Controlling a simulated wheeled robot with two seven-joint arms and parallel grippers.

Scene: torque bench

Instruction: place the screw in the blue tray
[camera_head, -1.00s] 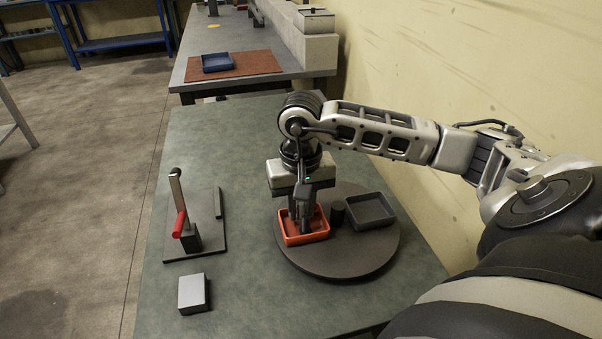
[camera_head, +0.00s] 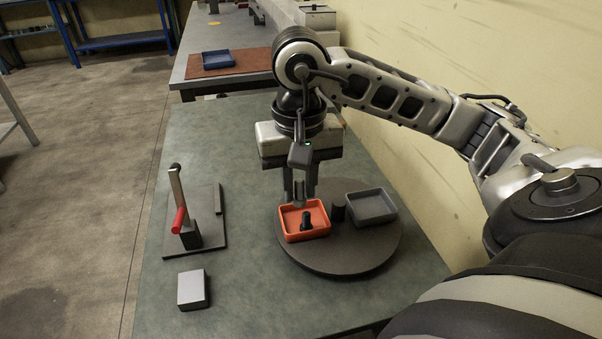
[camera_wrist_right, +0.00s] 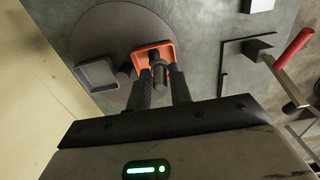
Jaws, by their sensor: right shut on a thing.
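The blue tray (camera_head: 218,69) sits on a brown mat on the far bench in the head view. My right gripper (camera_head: 301,203) points down just above the orange tray (camera_head: 288,235) on a round dark turntable. It is shut on a grey, cylindrical piece that looks like the screw (camera_head: 299,191); the wrist view shows this piece between the fingers (camera_wrist_right: 161,97). A dark upright piece (camera_head: 306,222) shows below it inside the orange tray; I cannot tell whether the two are joined. My left gripper is not in view.
A grey tray (camera_head: 371,208) and a short dark post (camera_head: 338,209) stand on the turntable (camera_head: 335,262) beside the orange tray. A red-handled lever fixture (camera_head: 180,219) and a grey block (camera_head: 193,290) are at left. A wall is at right. A gap of floor separates the benches.

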